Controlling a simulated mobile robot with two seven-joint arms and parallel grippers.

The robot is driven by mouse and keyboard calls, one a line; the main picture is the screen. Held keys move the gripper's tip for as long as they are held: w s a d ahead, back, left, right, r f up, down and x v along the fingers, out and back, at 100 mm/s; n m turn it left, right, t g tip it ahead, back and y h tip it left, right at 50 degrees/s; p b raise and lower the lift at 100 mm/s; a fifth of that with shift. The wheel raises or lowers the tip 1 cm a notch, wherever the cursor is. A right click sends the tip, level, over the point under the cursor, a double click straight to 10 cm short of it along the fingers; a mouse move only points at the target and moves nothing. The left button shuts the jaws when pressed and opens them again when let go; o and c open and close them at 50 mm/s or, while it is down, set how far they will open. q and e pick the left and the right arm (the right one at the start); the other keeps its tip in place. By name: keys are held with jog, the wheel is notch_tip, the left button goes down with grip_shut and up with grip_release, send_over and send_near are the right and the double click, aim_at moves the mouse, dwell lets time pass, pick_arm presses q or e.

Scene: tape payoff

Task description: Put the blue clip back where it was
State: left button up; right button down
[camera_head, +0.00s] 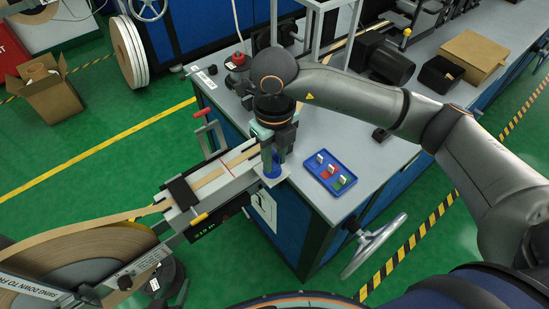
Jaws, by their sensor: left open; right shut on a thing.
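My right gripper (272,150) comes in on the arm from the right and points down over the near left corner of the bench, beside the tape guide. It is shut on a blue piece, which I take for the blue clip (272,168); the fingers hide much of it. I cannot tell whether it touches the light plate under it. A small blue tray (345,186) lies on the bench to the right, with a red patch (327,172), a green patch (340,183) and small white upright pieces. My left gripper is not in view.
The tape guide (205,195) runs left from the bench corner to a large tape reel (70,260). A handwheel (373,245) sticks out from the bench's front. Bench around the tray is clear.

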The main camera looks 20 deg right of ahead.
aim_at(274, 158)
jog(key=shift+f, duration=0.7)
jog(key=shift+f, duration=0.25)
jog(key=c, duration=0.6)
grip_release()
jog(key=shift+r, duration=0.1)
jog(key=shift+r, duration=0.1)
notch_tip(274, 158, up, 12)
jog(key=shift+r+b, duration=0.1)
jog(key=shift+b, duration=0.2)
